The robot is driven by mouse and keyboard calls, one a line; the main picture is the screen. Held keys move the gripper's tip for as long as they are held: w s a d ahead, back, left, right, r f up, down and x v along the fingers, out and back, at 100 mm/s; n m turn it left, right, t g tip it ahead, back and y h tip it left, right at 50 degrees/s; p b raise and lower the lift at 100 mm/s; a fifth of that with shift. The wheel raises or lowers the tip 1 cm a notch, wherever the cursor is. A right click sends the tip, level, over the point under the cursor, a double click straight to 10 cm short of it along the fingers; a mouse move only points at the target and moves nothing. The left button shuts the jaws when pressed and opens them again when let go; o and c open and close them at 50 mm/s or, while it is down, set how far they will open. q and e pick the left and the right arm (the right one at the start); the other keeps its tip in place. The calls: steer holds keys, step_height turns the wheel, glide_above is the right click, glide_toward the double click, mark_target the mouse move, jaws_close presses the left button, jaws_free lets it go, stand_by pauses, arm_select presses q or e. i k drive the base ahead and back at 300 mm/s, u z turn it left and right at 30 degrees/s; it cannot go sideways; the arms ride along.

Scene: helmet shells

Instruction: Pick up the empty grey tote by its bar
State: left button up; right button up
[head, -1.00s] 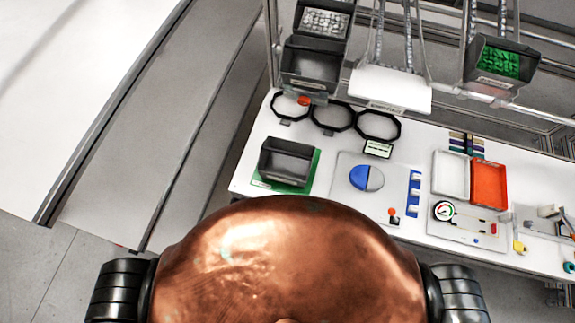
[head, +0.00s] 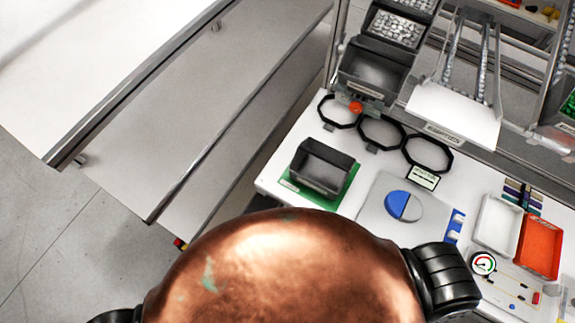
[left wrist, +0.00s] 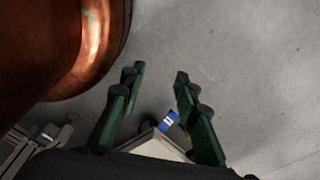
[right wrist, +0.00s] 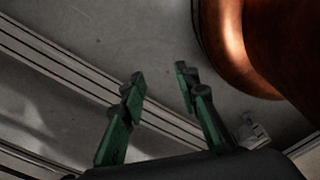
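A dark grey open tote (head: 322,167) sits upright on a green mat (head: 345,197) at the left end of the white workbench, and its inside looks empty. A second dark grey bin (head: 374,72), also seemingly empty, sits on the rack above and behind. I cannot make out a bar on either one. My left gripper (left wrist: 160,73) is open with nothing between its fingers, over bare floor in the left wrist view. My right gripper (right wrist: 160,74) is open and empty in the right wrist view. Neither gripper shows in the head view, and both are away from the totes.
Black rings (head: 381,133) lie along the bench's back. A long grey shelf unit (head: 215,130) stands at left. Bare floor (head: 60,215) lies at lower left.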

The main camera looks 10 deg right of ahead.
mark_target(322, 169)
steer(key=u, duration=0.6)
steer(key=k, duration=1.05)
steer(key=z, duration=1.3)
steer(key=i, duration=0.5)
steer(key=z, duration=0.05)
